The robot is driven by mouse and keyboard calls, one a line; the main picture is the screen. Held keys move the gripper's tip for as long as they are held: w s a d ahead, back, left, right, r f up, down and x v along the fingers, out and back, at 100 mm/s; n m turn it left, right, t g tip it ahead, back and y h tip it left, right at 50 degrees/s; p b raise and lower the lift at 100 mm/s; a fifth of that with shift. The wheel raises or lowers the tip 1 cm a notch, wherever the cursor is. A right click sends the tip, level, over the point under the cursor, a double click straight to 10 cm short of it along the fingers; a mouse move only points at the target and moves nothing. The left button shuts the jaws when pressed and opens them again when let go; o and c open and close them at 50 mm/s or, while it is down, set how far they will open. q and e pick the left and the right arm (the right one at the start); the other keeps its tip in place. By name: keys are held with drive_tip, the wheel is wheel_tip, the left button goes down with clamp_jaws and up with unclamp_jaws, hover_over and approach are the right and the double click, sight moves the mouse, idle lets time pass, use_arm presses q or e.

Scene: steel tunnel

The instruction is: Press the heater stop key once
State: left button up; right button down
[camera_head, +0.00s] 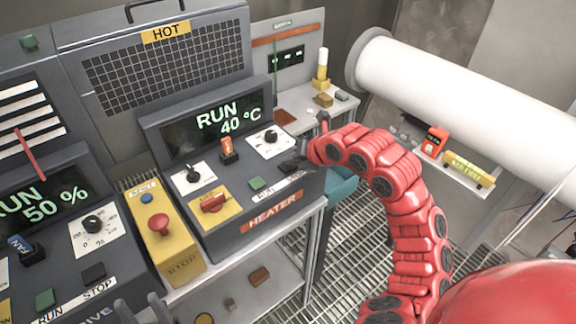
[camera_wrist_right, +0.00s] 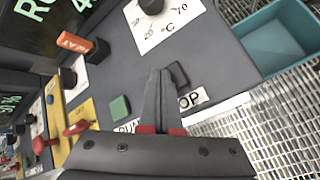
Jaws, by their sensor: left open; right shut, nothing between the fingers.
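The heater panel (camera_head: 290,196) has a display (camera_head: 228,118) reading RUN 40 °C. Its dark stop key (camera_wrist_right: 181,74) shows in the right wrist view, just right of my shut fingertips and above the partly covered STOP label (camera_wrist_right: 192,99). My right gripper (camera_wrist_right: 160,72) is shut and empty, at the key's left edge; I cannot tell whether it touches. In the head view the right gripper (camera_head: 292,166) covers most of the key. The green run key (camera_head: 257,183) is to the left. My left gripper (camera_head: 143,311) is open and empty at the bottom edge.
A yellow box with a red stop button (camera_head: 160,223) stands left of the heater panel. A red-handled switch (camera_head: 214,203) and dials are on the panel. The drive panel (camera_head: 60,255) is further left. A teal bin (camera_wrist_right: 262,50) is beside the panel over grating.

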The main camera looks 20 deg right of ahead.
sight(291, 168)
drive_tip(key=shift+f, duration=0.3)
drive_tip(key=shift+r, duration=0.15)
idle(0.4)
drive_tip(key=shift+r, duration=0.75)
drive_tip(key=shift+r, duration=0.1)
drive_tip(key=shift+r+p, duration=0.3)
drive_tip(key=shift+r, duration=2.15)
